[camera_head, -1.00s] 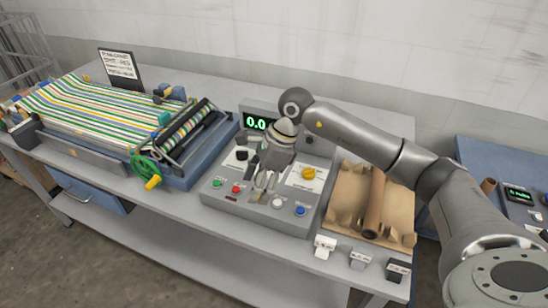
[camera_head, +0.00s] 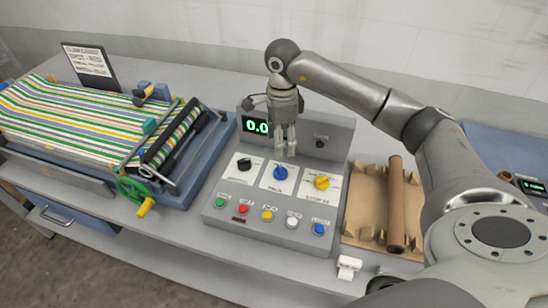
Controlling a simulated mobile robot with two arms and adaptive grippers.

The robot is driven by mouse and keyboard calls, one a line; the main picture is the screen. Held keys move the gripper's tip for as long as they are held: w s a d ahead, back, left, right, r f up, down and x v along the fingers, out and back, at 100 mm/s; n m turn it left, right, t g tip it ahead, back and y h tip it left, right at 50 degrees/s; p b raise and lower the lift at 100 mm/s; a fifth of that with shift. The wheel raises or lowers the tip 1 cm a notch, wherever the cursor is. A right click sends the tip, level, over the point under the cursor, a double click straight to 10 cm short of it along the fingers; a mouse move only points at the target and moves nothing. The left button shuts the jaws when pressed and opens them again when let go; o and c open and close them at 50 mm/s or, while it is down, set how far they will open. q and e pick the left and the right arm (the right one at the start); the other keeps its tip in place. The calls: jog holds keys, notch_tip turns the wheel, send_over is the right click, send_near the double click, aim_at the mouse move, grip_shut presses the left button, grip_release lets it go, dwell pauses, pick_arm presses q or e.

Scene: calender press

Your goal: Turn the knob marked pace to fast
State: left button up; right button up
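The control panel (camera_head: 212,208) has a row of three knobs on white plates: a black knob (camera_head: 244,164), a blue knob (camera_head: 280,173) and a yellow knob (camera_head: 322,183). The lettering on the plates is too small to read surely, so I cannot tell which is marked pace. My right gripper (camera_head: 286,152) points down just behind and above the blue knob, apart from it as far as I can see. Its fingers are close together, and whether they are open or shut is unclear. Nothing shows between them. My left gripper is out of view.
Several coloured buttons (camera_head: 267,215) line the panel's front. A green display (camera_head: 257,126) stands behind the knobs. The calender with striped cloth (camera_head: 70,115) and its green handwheel (camera_head: 136,190) is at left. A brown roller (camera_head: 396,205) lies on a wooden cradle at right.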

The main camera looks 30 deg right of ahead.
jog(key=p, duration=0.2)
send_over(282, 168)
jog(key=f, duration=0.5)
jog(key=shift+s+a+f, duration=0.1)
jog(key=shift+s+f, duration=0.1)
jog(key=shift+s, duration=0.15)
jog(key=f, duration=0.1)
jog(key=f+p, duration=0.1)
jog(key=shift+w+f, duration=0.3)
jog(key=shift+f, duration=0.85)
jog(key=shift+c, duration=2.8)
jog(key=c, duration=0.5)
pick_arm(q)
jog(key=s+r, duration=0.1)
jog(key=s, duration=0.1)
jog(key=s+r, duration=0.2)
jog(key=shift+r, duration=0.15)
pick_arm(e)
jog(key=shift+o, duration=0.2)
